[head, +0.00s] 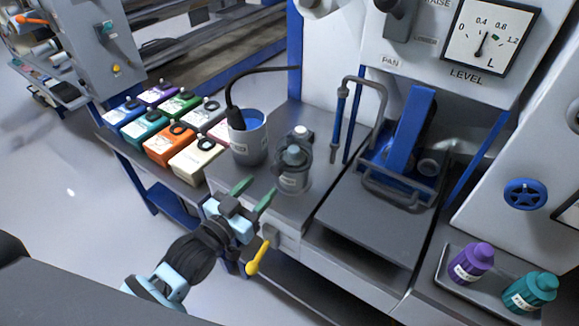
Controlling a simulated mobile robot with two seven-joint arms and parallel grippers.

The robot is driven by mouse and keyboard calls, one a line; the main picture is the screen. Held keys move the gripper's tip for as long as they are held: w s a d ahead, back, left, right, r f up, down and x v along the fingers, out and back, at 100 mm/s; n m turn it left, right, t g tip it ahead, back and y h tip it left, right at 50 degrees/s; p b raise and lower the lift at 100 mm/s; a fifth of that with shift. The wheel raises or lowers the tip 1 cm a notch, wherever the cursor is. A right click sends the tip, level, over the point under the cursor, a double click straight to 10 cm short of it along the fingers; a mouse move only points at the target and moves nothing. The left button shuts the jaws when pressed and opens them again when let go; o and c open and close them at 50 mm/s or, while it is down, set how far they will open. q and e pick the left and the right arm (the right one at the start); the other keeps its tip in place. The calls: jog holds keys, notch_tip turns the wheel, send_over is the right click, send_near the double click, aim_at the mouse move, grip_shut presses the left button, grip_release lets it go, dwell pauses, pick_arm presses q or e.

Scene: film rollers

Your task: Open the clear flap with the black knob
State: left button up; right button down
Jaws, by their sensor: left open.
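My left gripper (253,193) is open, with its two green fingertips apart and nothing between them. It is over the front edge of the grey bench, left of a grey, partly see-through jar (293,168) and in front of a blue-and-grey pot (250,138). I cannot make out a clear flap with certainty. A dark knob-like part (396,7) is on the white machine at the top, far from the gripper; I cannot tell if it belongs to a flap. My right gripper is not in view.
Several coloured containers with black rings stand at the left, including an orange one (168,143). A yellow lever (257,258) is below the gripper. A metal frame (398,192) and flat grey plate (365,228) are at the right. A tray holds purple (473,262) and teal (528,291) bottles.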

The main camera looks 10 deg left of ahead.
aim_at(274, 172)
pick_arm(q)
jog(key=shift+x, duration=3.85)
jog(key=shift+f, duration=0.1)
grip_shut()
